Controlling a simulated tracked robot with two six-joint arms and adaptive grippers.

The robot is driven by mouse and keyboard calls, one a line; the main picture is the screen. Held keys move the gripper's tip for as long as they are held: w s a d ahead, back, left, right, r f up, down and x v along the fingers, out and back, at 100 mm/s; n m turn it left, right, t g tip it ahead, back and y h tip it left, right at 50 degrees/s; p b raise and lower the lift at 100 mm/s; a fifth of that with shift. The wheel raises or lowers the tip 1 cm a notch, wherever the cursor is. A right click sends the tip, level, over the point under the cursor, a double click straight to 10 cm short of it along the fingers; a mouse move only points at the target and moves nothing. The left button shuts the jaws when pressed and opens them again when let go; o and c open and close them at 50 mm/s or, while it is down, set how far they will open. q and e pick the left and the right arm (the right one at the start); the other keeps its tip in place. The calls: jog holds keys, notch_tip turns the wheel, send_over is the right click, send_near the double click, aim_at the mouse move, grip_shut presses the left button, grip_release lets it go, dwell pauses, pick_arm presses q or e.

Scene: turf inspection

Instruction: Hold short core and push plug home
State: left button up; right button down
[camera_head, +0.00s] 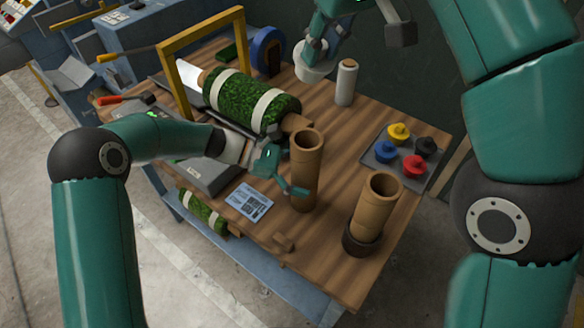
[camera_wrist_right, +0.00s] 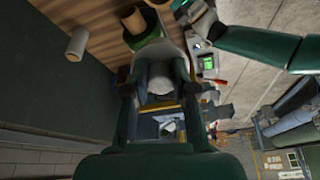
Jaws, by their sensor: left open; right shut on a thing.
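A brown cardboard core (camera_head: 306,165) stands upright and open-topped near the middle of the table. A second brown core (camera_head: 378,205) stands to its right in a dark cup (camera_head: 360,240). My left gripper (camera_head: 291,172) is open at the left side of the middle core, one finger reaching across its front. Whether it touches is unclear. My right gripper (camera_head: 314,60) is shut on a round white piece (camera_head: 312,74), above the far part of the table; the piece also shows in the right wrist view (camera_wrist_right: 156,74). Yellow, blue, red and black plugs (camera_head: 397,133) sit on a grey tray (camera_head: 378,160).
A strapped turf roll (camera_head: 250,104) lies behind the left gripper beside a yellow frame (camera_head: 200,32). A white roll (camera_head: 346,82) stands at the back. Wood between core and tray is clear.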

pick_arm(q)
jog(key=shift+d, duration=0.1)
jog(key=c, duration=1.5)
jog(key=shift+o, duration=0.2)
pick_arm(e)
jog(key=shift+s+d, duration=0.2)
jog(key=shift+s, duration=0.05)
jog(key=shift+f, duration=0.1)
jog(key=shift+f, duration=6.5)
jog(key=shift+w, duration=0.1)
jog(key=shift+w+a+m+g+h, duration=0.4)
jog(key=shift+w+m+g+h, duration=0.15)
jog(key=shift+g, duration=0.25)
jog(key=shift+w+a+m+g+h, duration=0.3)
jog(key=shift+a+m+g+h, duration=0.15)
jog(key=shift+g+h, duration=0.3)
jog(key=shift+d+f, duration=0.1)
jog(key=shift+f, duration=1.6)
